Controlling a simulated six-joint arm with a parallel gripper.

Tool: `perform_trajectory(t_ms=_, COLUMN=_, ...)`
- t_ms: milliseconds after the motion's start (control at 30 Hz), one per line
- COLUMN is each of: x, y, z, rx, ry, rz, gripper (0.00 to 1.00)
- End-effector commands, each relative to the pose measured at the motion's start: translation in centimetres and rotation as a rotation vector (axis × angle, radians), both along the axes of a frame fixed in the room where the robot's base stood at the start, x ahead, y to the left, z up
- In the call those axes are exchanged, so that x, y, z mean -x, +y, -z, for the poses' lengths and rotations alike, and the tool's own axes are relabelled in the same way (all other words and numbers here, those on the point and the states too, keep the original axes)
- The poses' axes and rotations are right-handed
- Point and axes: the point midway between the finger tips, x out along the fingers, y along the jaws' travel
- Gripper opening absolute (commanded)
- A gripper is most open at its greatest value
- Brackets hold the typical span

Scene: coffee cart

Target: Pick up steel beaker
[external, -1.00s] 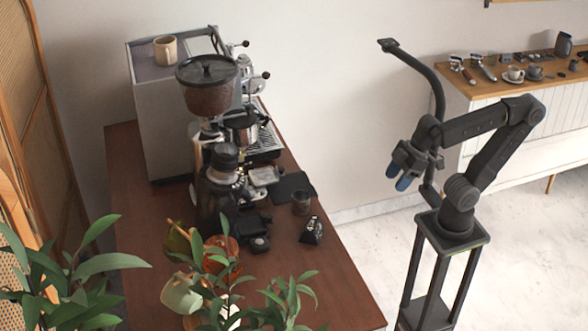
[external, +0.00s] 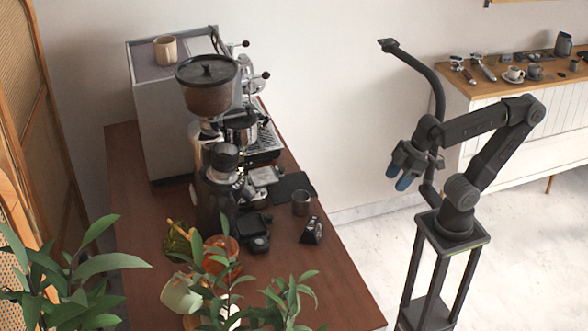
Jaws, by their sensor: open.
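A small dark metallic cup (external: 301,204), which looks like the steel beaker, stands upright on the brown wooden counter by the edge of a black mat. A larger metal vessel (external: 240,128) sits by the coffee machine, partly hidden behind the grinder parts; I cannot tell for certain which one is the beaker. My gripper (external: 398,177) has blue fingertips and points down. It is open and empty, in the air right of the counter, well apart from both vessels.
The grinder (external: 207,85) and coffee machine (external: 155,105) crowd the counter's left and back. A small black item (external: 312,230) stands just in front of the cup. The counter (external: 335,285) is bare at its front right. Leaves cover the lower left.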

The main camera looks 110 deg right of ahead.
Motion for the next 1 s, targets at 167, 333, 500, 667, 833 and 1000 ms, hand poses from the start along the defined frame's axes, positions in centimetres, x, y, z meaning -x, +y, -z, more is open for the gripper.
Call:
perform_trajectory(t_ms=167, x=0.0, y=0.0, z=0.0, rx=0.000, ry=0.000, rz=0.000, gripper=0.66)
perform_trajectory(t_ms=333, x=0.0, y=0.0, z=0.0, rx=0.000, ry=0.000, rz=0.000, gripper=0.82)
perform_trajectory(t_ms=500, x=0.0, y=0.0, z=0.0, rx=0.000, ry=0.000, rz=0.000, gripper=0.88)
perform_trajectory(t_ms=667, x=-0.2, y=-0.1, z=-0.2, rx=-0.004, ry=0.004, rz=0.012, gripper=0.88)
perform_trajectory(t_ms=833, x=-2.6, y=-1.2, z=-1.4, rx=-0.051, ry=0.058, rz=0.148, gripper=0.88)
perform_trajectory(t_ms=1000, x=-7.4, y=-3.9, z=-2.6, rx=-0.136, ry=0.148, rz=0.418, gripper=0.88)
